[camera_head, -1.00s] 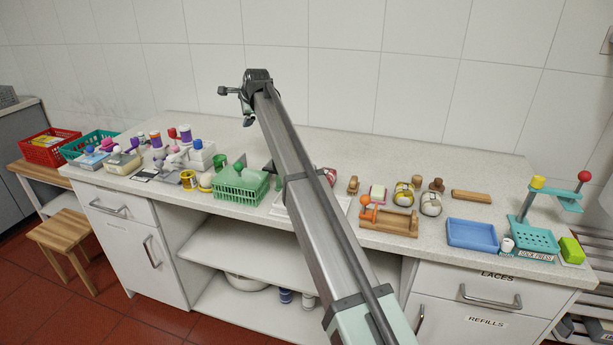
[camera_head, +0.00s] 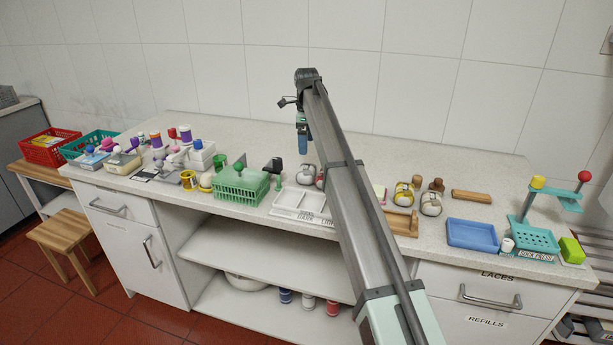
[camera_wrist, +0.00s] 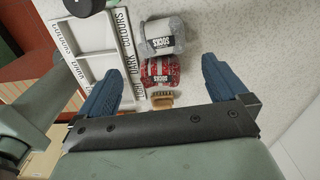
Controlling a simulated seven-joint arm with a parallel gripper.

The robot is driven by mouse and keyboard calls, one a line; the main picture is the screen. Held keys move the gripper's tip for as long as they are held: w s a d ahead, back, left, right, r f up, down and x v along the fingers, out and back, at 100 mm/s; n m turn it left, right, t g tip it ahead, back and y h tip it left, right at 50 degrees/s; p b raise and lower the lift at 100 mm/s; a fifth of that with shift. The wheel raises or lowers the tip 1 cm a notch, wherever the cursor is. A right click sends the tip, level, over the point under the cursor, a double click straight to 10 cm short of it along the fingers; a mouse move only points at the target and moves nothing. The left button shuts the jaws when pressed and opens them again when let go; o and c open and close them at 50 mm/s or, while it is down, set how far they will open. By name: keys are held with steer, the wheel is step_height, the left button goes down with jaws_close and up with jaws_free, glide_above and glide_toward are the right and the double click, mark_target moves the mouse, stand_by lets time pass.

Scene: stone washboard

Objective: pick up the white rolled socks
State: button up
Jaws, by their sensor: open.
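My gripper (camera_head: 302,140) is open and empty above the back of the counter; its two blue fingers (camera_wrist: 160,66) show in the wrist view. Below and between the fingers, in the wrist view, lie a pale grey-white sock roll (camera_wrist: 164,35) and a red sock roll (camera_wrist: 160,71), both with bands reading SOCKS. In the head view, the pale roll (camera_head: 306,173) sits under the gripper, with the red roll partly behind my arm. I cannot tell which pale roll is the white one.
A white divided tray (camera_head: 290,209) with labels lies before the pale roll. A green basket (camera_head: 240,186) stands left of it. A small brush (camera_wrist: 161,99) lies beside the red roll. A blue tray (camera_head: 471,233) and a teal sock press (camera_head: 533,240) stand at right.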

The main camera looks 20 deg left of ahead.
step_height(320, 180, down, 12)
steer(key=c, duration=0.8)
stand_by(0.5)
steer(key=shift+r, duration=0.15)
step_height(320, 180, up, 10)
steer(key=shift+f, duration=0.1)
stand_by(0.4)
steer(key=o, duration=0.5)
steer(key=shift+c, duration=0.2)
steer(key=c, duration=0.3)
step_height(320, 180, up, 6)
glide_above(307, 168)
steer(key=shift+s, duration=0.1)
